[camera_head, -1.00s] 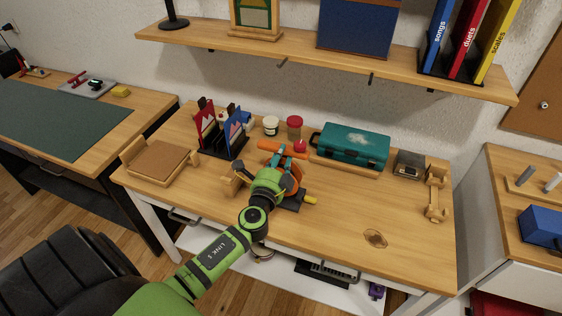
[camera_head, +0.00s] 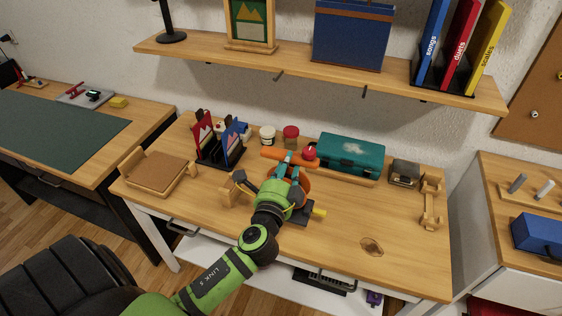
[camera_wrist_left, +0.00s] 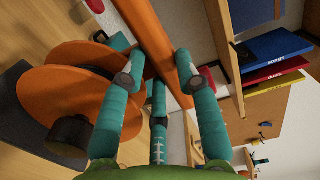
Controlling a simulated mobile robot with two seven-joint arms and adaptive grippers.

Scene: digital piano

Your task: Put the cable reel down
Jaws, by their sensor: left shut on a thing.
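The cable reel (camera_head: 304,187) has orange discs and an orange bar handle. It stands over the middle of the wooden desk (camera_head: 330,225), partly hidden behind my green arm. My left gripper (camera_head: 286,164) has teal fingers and is shut on the reel's handle. In the left wrist view the fingers (camera_wrist_left: 160,66) close around the orange bar, with the reel's discs (camera_wrist_left: 75,85) to the left. A dark flat piece (camera_head: 309,217) lies by the reel. I cannot tell whether the reel touches it or the desk. My right gripper is not in view.
A teal case (camera_head: 350,152) stands behind right.

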